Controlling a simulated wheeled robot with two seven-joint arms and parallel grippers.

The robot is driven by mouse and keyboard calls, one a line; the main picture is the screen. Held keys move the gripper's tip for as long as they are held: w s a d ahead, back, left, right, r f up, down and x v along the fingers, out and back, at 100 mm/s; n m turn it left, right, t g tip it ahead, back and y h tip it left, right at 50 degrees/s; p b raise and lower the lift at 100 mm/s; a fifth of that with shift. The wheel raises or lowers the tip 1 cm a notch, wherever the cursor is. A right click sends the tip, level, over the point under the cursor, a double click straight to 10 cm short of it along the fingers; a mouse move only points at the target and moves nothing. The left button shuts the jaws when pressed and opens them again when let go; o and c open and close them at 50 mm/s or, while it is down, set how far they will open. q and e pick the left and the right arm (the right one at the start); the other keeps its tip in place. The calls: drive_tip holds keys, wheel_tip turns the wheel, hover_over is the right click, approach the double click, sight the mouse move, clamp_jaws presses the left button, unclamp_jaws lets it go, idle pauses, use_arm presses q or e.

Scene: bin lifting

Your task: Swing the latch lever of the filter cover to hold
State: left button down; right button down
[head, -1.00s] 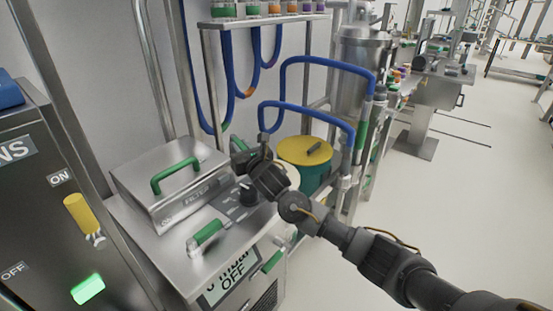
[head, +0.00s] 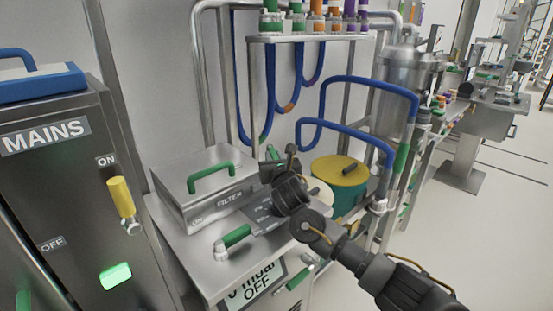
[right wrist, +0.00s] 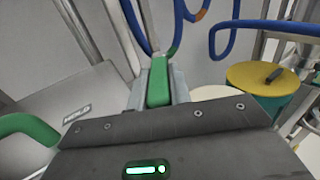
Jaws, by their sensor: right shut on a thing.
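The filter cover (head: 220,190) is a silver box lid with a green handle (head: 211,178) on top, closed on the steel bench. A green latch lever (head: 272,152) stands behind my right gripper (head: 278,165), at the cover's right rear. In the right wrist view the green lever (right wrist: 158,82) is upright between the two grey fingers, and my right gripper (right wrist: 158,98) is shut on it. The lever's lower end and pivot are hidden by the gripper. A label (right wrist: 77,114) on the cover, seemingly HOLD, shows at the left there. My left gripper is out of view.
A dark MAINS cabinet (head: 60,190) with a yellow lever (head: 121,197) stands at the left. Another green handle (head: 232,238) is at the bench front. Blue hoses (head: 350,128) and a yellow-lidded green drum (head: 340,172) are close to the right of the gripper. Floor at far right is clear.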

drive_tip(key=c, duration=1.3)
unclamp_jaws()
drive_tip(key=shift+s+d, duration=0.1)
drive_tip(key=shift+s, duration=0.45)
drive_tip(key=v, duration=0.8)
drive_tip(key=shift+s+b, duration=0.15)
drive_tip(key=shift+b, duration=0.2)
drive_tip(key=shift+s+d, duration=0.2)
drive_tip(key=shift+s, duration=0.4)
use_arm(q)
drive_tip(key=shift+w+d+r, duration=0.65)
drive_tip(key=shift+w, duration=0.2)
use_arm(e)
drive_tip(key=shift+s, duration=0.1)
